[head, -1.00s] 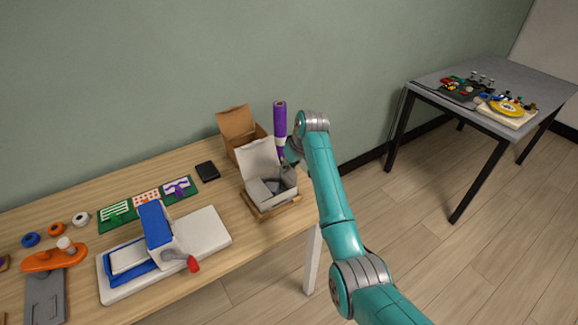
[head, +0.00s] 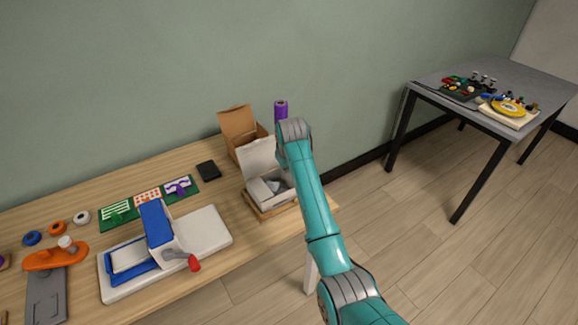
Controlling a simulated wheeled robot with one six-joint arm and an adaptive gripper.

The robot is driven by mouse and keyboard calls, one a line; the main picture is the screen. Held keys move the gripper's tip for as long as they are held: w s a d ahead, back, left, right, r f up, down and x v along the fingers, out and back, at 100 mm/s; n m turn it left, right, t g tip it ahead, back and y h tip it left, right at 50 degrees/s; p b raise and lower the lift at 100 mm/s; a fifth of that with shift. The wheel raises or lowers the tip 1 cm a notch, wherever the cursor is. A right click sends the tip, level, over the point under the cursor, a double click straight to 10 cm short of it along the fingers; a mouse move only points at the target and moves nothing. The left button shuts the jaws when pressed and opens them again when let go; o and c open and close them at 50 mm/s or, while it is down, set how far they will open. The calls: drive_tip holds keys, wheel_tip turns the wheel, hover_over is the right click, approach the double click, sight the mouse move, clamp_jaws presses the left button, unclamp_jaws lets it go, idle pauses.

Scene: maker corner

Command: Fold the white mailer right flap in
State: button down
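The white mailer (head: 259,155) is an open box on a wooden tray (head: 252,206) near the right end of the wooden table. Its large lid stands up at the back, and something grey lies inside. My arm crosses in front of its right side, so I cannot make out the right flap or how it stands. My wrist is just right of the mailer's lid. My gripper is hidden behind my arm, so its fingers and any contact with the mailer do not show.
An open brown carton (head: 237,122) stands behind the mailer. A purple cylinder (head: 281,109) rises behind my wrist, its lower part hidden. A black block (head: 208,170) and a blue-and-white press (head: 158,238) are to the left. A grey table (head: 450,75) stands far right.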

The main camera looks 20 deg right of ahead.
sight(278, 183)
drive_tip(key=shift+s+a+f+n+t+h, duration=0.1)
drive_tip(key=shift+a+n+t+h, duration=0.1)
drive_tip(key=shift+a+h, duration=0.3)
drive_tip(key=shift+s+a+f+n+t+h, duration=0.1)
drive_tip(key=shift+a+t+h, duration=0.1)
drive_tip(key=shift+h, duration=0.5)
drive_tip(key=h, duration=0.1)
drive_tip(key=a+f+t+h, duration=0.1)
drive_tip(key=h, duration=0.1)
drive_tip(key=shift+s+n, duration=0.2)
drive_tip(key=shift+n, duration=0.2)
drive_tip(key=shift+s+a+f+n+t+h, duration=0.1)
drive_tip(key=shift+a+f+n+t+h, duration=0.2)
drive_tip(key=shift+t+h, duration=0.5)
drive_tip(key=shift+s+a+f+n+t+h, duration=0.15)
drive_tip(key=shift+f+n+t+h, duration=0.2)
drive_tip(key=shift+h, duration=0.85)
drive_tip(key=shift+w, duration=0.1)
drive_tip(key=c, duration=1.4)
unclamp_jaws()
